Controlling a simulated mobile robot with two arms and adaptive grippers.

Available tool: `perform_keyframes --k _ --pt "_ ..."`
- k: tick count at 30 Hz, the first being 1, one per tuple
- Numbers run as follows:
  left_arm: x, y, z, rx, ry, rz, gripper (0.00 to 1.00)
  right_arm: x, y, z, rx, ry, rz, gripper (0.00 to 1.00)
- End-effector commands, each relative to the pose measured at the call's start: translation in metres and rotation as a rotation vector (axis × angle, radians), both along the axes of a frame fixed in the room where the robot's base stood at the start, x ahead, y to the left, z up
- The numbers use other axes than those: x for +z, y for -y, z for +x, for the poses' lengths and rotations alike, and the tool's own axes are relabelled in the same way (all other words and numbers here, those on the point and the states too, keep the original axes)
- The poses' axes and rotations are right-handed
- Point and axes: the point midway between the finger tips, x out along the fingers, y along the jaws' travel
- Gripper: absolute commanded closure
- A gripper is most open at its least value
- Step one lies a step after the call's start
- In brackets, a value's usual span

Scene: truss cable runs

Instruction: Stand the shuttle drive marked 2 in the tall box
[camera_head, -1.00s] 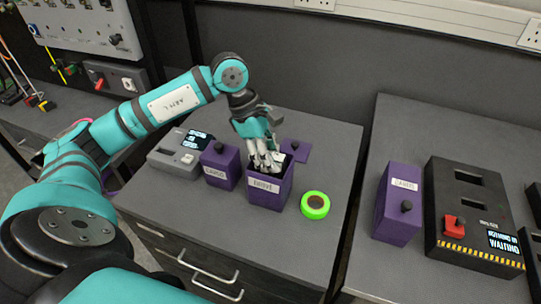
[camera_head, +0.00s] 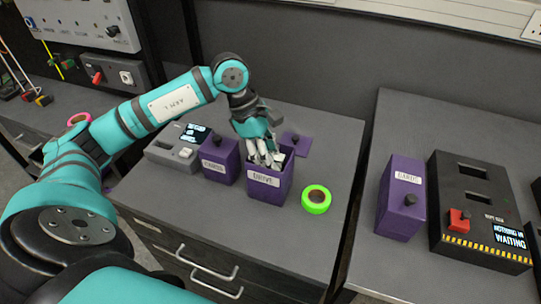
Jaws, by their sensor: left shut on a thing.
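The tall purple box labelled "DRIVE" (camera_head: 264,186) stands open on the grey cabinet top. My left gripper (camera_head: 266,158) reaches down from above with its fingers at and inside the box's mouth. It is shut on a pale, light-coloured thing, the shuttle drive (camera_head: 281,158), which shows only in part at the fingertips. Its lower part and its mark are hidden by the fingers and the box wall. A purple lid with a black knob (camera_head: 296,144) lies just behind the box. My right gripper is not in view.
A purple "CARDS" box (camera_head: 219,160) stands left of the open box, with a grey device (camera_head: 172,150) beyond it. A green tape roll (camera_head: 316,199) lies to the right. Across a gap, another bench holds a purple box (camera_head: 401,205) and a black device reading "WAITING" (camera_head: 481,215).

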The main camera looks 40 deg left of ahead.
Motion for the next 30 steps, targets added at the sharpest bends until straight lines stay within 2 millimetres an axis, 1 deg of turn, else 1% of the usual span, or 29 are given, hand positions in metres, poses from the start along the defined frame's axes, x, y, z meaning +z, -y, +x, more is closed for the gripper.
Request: perform_keyframes --k 13,14,19,27,28,30 --pt "-0.0013 -0.0001 0.0003 0.0 0.001 -0.001 1.0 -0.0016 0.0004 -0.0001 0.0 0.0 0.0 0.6" --pt "-0.0013 -0.0001 0.0003 0.0 0.001 -0.001 0.69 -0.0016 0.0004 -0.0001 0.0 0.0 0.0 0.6" --pt "-0.0014 0.0 0.0001 0.0 0.001 -0.001 0.47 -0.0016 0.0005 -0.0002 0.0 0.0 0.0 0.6" --pt "-0.0017 0.0001 -0.0001 0.0 0.0 0.0 0.46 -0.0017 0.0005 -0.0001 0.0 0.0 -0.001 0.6" --pt "-0.0024 0.0 -0.0004 0.0 -0.001 0.001 0.61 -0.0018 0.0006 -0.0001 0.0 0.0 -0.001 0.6" --pt "-0.0025 0.0 -0.0004 -0.001 -0.002 0.001 0.61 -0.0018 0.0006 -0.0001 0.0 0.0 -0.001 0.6"
